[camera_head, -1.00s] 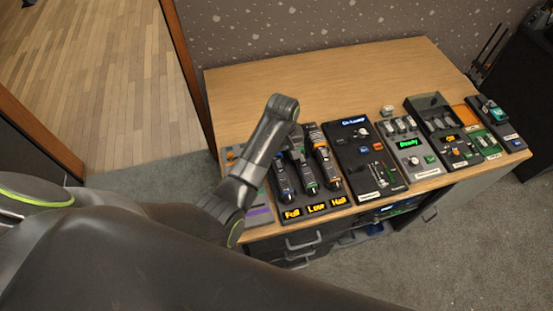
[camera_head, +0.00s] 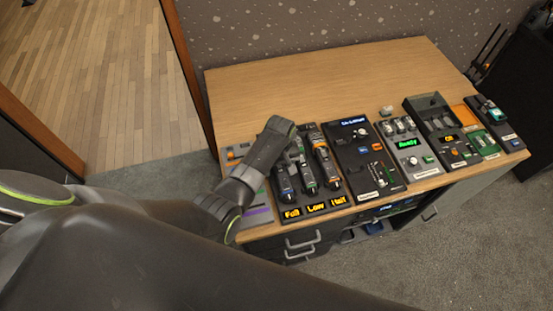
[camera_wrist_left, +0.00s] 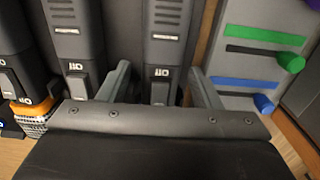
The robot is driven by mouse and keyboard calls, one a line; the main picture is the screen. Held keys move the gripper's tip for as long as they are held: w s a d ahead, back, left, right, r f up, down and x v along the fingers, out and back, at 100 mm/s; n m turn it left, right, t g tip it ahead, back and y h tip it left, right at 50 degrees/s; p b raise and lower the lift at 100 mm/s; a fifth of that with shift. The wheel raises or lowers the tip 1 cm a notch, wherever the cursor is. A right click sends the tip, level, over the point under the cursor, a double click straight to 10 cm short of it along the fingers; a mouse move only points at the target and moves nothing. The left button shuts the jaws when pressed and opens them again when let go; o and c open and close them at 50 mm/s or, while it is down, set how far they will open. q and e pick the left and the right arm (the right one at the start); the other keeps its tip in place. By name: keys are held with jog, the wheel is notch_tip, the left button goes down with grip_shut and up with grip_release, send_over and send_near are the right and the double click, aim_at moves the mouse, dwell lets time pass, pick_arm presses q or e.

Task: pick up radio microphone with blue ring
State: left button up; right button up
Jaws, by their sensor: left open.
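Several dark handheld microphones stand in a charging rack (camera_head: 293,213) with yellow "Full", "Low" and "Half" displays. The leftmost microphone (camera_head: 285,187), above "Full", shows a blue band near its lower end; my arm covers its upper part. The middle one (camera_head: 306,176) has a green band and the right one (camera_head: 323,158) an orange ring. My left gripper (camera_wrist_left: 160,88) is open. In the left wrist view its fingers straddle the end microphone (camera_wrist_left: 163,38), which I take to be the leftmost one; its ring is hidden there. My right gripper is not in view.
The middle microphone (camera_wrist_left: 70,40) is close beside one finger. A panel with coloured sliders (camera_wrist_left: 236,65) is on the other side. Further right on the desk (camera_head: 330,85) are a fader console (camera_head: 364,155) and several other devices. The desk's back is clear.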

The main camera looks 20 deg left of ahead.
pick_arm(q)
grip_shut()
jog(key=shift+w+r, duration=0.1)
